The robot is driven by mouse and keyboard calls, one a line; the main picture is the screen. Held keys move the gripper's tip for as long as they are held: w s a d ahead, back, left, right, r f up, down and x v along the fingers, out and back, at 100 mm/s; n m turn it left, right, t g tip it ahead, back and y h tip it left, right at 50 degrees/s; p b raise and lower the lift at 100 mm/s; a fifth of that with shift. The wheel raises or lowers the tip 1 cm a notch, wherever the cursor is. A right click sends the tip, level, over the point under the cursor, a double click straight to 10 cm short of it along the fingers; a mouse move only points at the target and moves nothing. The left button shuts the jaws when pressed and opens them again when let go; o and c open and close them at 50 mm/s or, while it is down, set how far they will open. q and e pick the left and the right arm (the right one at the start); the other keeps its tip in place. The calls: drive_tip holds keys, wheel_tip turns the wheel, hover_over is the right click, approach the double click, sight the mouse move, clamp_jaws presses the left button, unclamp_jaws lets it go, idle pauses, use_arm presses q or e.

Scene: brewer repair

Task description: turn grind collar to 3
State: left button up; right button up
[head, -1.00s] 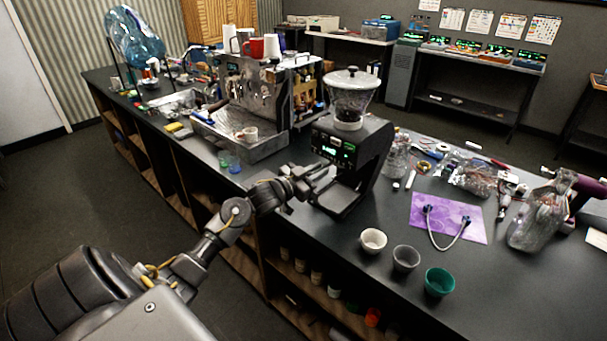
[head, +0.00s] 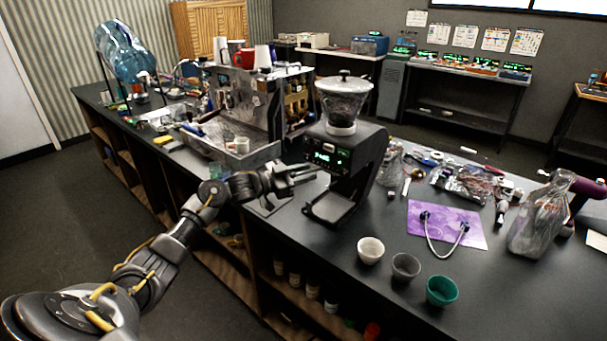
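A black coffee grinder (head: 352,165) with a green lit display stands on the dark counter, a clear lidded bean hopper (head: 345,100) on top. The grind collar (head: 341,128) appears as the light ring below the hopper; its numbers are too small to read. My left gripper (head: 312,172) is just left of the grinder's front, below the collar and apart from it. Its fingers point right toward the display; whether they are parted is too small to tell. My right gripper is not in view.
A metal espresso machine (head: 240,115) with cups on top stands left of the grinder. White (head: 370,250), grey (head: 405,266) and green (head: 441,291) cups stand near the front edge. A purple mat (head: 472,226) with a cable lies right of the grinder.

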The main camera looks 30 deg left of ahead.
use_arm(q)
drive_tip(key=shift+s+a, duration=0.1)
drive_tip(key=shift+s+a+f, duration=0.15)
drive_tip(key=shift+s+a, duration=0.05)
drive_tip(key=b+v, duration=0.3)
drive_tip(key=v, duration=0.7)
drive_tip(key=shift+d, duration=0.1)
